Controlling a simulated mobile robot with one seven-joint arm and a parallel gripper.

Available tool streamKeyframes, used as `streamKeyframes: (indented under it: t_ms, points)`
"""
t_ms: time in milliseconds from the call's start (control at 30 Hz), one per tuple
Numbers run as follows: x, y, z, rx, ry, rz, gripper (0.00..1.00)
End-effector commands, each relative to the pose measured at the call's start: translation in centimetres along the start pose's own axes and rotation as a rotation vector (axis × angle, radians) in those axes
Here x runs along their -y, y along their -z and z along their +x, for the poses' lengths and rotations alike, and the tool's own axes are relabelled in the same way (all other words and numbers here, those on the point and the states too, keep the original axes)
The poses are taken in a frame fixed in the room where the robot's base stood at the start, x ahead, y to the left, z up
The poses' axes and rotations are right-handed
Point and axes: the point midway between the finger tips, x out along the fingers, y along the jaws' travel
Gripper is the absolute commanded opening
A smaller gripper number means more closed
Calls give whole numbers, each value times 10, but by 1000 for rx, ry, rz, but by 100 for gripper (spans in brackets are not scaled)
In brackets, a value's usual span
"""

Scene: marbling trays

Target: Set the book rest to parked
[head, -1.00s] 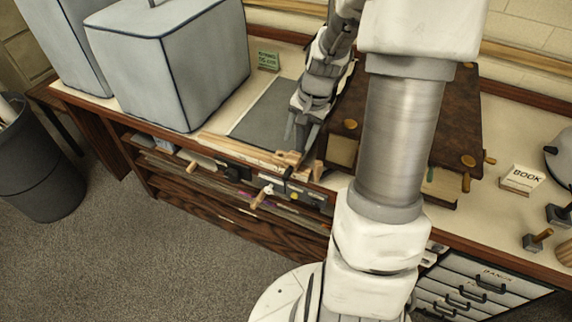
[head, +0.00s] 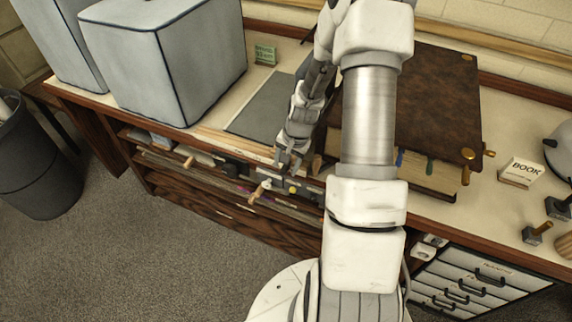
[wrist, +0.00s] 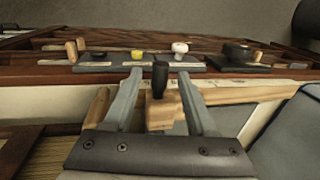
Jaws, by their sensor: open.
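A large brown book with brass corners (head: 437,100) lies on the bench right of my arm. Its support is mostly hidden, and I cannot tell which part is the book rest. My gripper (head: 287,163) is open at the bench's front edge, left of the book. In the wrist view, a dark upright knob (wrist: 160,78) on a pale wooden block (wrist: 160,113) shows between the open fingers (wrist: 160,74). I cannot tell whether they touch it. Beyond is a dark control strip with a yellow button (wrist: 137,55) and white knob (wrist: 180,48).
A "BOOK" card (head: 522,171) stands right of the book. A grey mat (head: 265,105) lies left of my gripper. A large grey covered box (head: 165,60) stands further left. Drawers (head: 470,280) are at lower right. The floor in front (head: 140,260) is clear.

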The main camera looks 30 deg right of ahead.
Motion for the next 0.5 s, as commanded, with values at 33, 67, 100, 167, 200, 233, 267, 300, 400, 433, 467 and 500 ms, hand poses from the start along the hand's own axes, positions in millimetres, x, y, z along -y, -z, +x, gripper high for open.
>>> streamKeyframes:
  t_ms: [33, 67, 100, 167, 200, 233, 267, 300, 400, 433, 467, 500]
  points:
    - [0, 0, 1, 0, 0, 0, 57]
    - [0, 0, 2, 0, 0, 0, 57]
    - [0, 0, 2, 0, 0, 0, 57]
    - [0, 0, 2, 0, 0, 0, 57]
    - [0, 0, 2, 0, 0, 0, 57]
    - [0, 0, 2, 0, 0, 0, 57]
    - [0, 0, 2, 0, 0, 0, 57]
    - [0, 0, 2, 0, 0, 0, 53]
    - [0, 0, 1, 0, 0, 0, 35]
    - [0, 0, 1, 0, 0, 0, 30]
    - [0, 0, 1, 0, 0, 0, 25]
    - [0, 0, 1, 0, 0, 0, 17]
